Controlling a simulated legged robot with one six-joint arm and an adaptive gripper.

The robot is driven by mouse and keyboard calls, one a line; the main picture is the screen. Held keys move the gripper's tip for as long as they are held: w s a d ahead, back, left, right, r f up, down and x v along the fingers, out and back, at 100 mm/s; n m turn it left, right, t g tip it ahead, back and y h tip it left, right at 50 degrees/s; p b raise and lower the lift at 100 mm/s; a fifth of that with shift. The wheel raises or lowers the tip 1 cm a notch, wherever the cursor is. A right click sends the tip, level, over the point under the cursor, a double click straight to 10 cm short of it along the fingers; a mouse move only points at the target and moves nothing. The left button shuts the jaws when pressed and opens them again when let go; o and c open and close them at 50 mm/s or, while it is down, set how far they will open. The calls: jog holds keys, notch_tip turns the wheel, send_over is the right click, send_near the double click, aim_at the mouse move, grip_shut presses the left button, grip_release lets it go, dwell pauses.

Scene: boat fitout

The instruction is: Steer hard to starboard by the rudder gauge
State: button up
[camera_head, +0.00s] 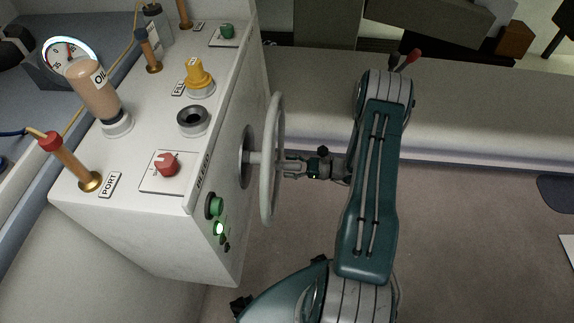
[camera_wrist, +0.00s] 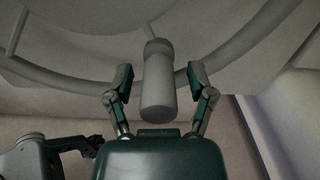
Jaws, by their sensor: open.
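The grey steering wheel (camera_head: 272,185) stands upright, edge-on, on the side of a white console. The rudder gauge (camera_head: 66,57) is a round dial at the upper left with a lit rim; its pointer is too small to read surely. My gripper (camera_head: 290,166) is at the wheel's right side. In the wrist view the wheel's rim (camera_wrist: 75,72) curves across the top, and a pale grey spinner knob (camera_wrist: 157,90) points toward me. My gripper (camera_wrist: 160,78) is open, one finger on each side of the knob, with small gaps showing.
The console top (camera_head: 140,205) carries an oil bottle (camera_head: 92,85), a yellow knob (camera_head: 199,77), a red switch (camera_head: 167,164) and capped brass fittings (camera_head: 75,165). Green buttons (camera_head: 215,206) are on its side near the wheel. A long pale bench (camera_head: 470,110) lies behind my arm. Floor at right is mostly clear.

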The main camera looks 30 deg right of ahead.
jog(key=shift+w+a, duration=0.25)
jog(key=shift+a, duration=0.15)
grip_shut()
jog(key=shift+s, duration=0.1)
jog(key=s+a+f+m, duration=0.1)
jog(key=s+a+m, duration=0.3)
jog(key=s+m, duration=0.1)
jog(key=shift+s+f+m, duration=0.25)
jog(key=shift+s+m, duration=0.05)
jog(key=shift+m, duration=0.6)
